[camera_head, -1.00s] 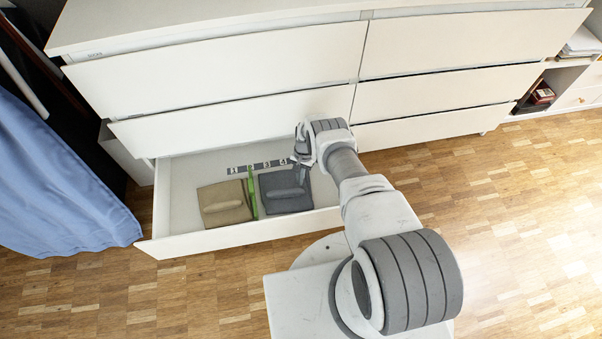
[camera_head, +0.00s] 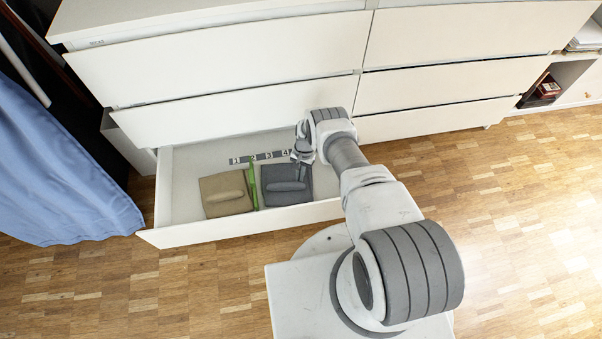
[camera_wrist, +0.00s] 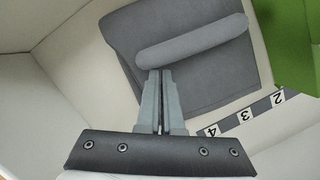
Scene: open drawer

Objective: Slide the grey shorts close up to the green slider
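The grey shorts (camera_head: 284,190) lie folded flat in the open drawer, with a rolled band across them. In the wrist view the shorts (camera_wrist: 188,75) fill the upper middle. The green slider (camera_head: 253,187) stands upright just left of them in the head view. It shows at the top right of the wrist view (camera_wrist: 292,45), with a narrow pale gap between it and the shorts. My gripper (camera_wrist: 160,73) has its fingers together, with nothing seen between them. Its tips are at the edge of the shorts' roll; touch is hard to tell. In the head view my gripper (camera_head: 299,168) is over the shorts' right rear part.
Folded brown shorts (camera_head: 226,196) lie left of the slider. A numbered strip (camera_head: 263,156) runs along the drawer floor behind the clothes. The drawer's front wall (camera_head: 235,228) is close in front, and closed drawers (camera_head: 235,108) overhang the back. Floor at far left inside is bare.

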